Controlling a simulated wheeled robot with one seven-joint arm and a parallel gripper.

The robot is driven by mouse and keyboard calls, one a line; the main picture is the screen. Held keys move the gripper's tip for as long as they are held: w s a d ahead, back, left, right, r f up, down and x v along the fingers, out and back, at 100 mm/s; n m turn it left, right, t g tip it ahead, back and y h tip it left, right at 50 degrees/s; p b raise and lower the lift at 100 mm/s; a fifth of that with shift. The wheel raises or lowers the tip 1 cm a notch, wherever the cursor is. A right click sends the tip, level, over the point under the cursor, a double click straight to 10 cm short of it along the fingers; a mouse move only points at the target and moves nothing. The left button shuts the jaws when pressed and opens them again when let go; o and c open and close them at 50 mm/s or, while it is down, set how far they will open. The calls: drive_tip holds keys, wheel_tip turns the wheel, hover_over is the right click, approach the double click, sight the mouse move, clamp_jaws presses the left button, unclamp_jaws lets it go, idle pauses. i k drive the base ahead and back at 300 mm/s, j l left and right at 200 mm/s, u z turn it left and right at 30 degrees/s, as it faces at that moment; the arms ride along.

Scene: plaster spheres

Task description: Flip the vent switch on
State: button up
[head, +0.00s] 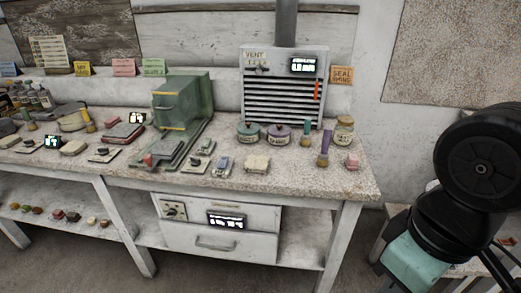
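The vent unit (285,112) is a pale metal box with dark horizontal slats, standing at the back right of the workbench against the wall. A yellow "VENT" label (254,55) is at its upper left. Under the label is a small switch panel (256,70); its lever is too small for me to tell its position. A lit black display (303,66) is at the upper right, with a red strip (316,92) below it. My black arm shows at the right edge, well apart from the vent. My gripper's fingertips are not in view.
The workbench (345,182) holds lidded pots (278,135), a jar (344,130) and upright tools (324,148) in front of the vent. A green transparent box (180,100) stands to its left. A drawer unit (218,240) sits below. Floor shows in front.

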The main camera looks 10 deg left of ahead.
sight(223, 163)
drive_tip(key=i+j+u, duration=0.6)
drive_tip(key=i+j, duration=0.25)
